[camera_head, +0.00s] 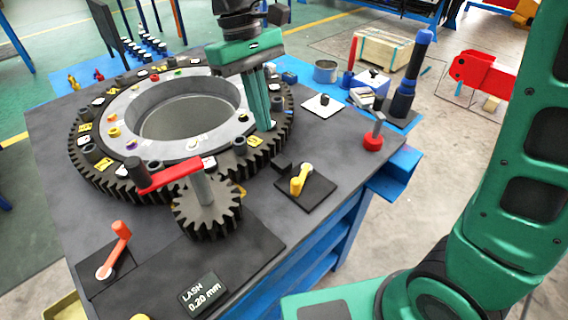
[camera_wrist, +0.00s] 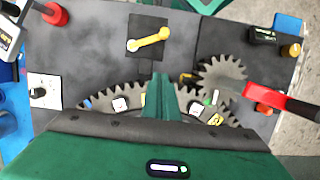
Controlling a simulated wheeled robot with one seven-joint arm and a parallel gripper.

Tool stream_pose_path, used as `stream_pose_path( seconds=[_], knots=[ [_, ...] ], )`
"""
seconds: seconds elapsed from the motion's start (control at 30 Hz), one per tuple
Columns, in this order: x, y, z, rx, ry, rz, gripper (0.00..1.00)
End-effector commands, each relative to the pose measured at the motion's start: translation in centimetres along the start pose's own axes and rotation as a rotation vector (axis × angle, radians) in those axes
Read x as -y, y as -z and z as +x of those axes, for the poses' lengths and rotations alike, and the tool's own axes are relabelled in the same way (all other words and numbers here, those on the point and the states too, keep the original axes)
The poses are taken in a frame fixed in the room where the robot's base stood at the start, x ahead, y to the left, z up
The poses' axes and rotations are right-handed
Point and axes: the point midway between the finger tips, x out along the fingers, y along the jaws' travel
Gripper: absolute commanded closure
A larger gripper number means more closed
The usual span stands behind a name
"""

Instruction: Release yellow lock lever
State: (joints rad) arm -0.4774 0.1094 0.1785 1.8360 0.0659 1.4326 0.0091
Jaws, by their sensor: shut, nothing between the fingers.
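The yellow lock lever (camera_head: 299,181) stands on a dark square plate (camera_head: 318,190) near the right front of the table. In the wrist view the yellow lever (camera_wrist: 149,41) lies slantwise across its plate, above my fingers in the picture. My gripper (camera_head: 264,127) is green, points down, and its fingers are together and empty. It is over the right rim of the large ring gear (camera_head: 95,171), behind the lever and apart from it. In the wrist view my gripper (camera_wrist: 160,80) also shows its fingers closed, clear of the lever.
A small gear (camera_head: 207,222) with a red crank handle (camera_head: 170,178) stands left of the lever. An orange lever (camera_head: 118,246) and a lash display (camera_head: 203,295) are at the front. A red-based post (camera_head: 373,142) and a blue-black tool (camera_head: 408,85) stand at the right.

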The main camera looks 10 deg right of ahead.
Motion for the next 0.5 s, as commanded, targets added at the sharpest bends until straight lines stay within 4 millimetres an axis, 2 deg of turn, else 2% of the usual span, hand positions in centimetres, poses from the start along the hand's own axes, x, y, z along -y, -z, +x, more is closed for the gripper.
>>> stream_pose_path(
  seconds=[0.33, 0.5],
  knots=[
    [-0.1, -0.1, 0.2, 0.000, 0.000, 0.001, 1.00],
    [-0.1, -0.1, 1.8, 0.003, 0.000, 0.001, 1.00]
  ],
)
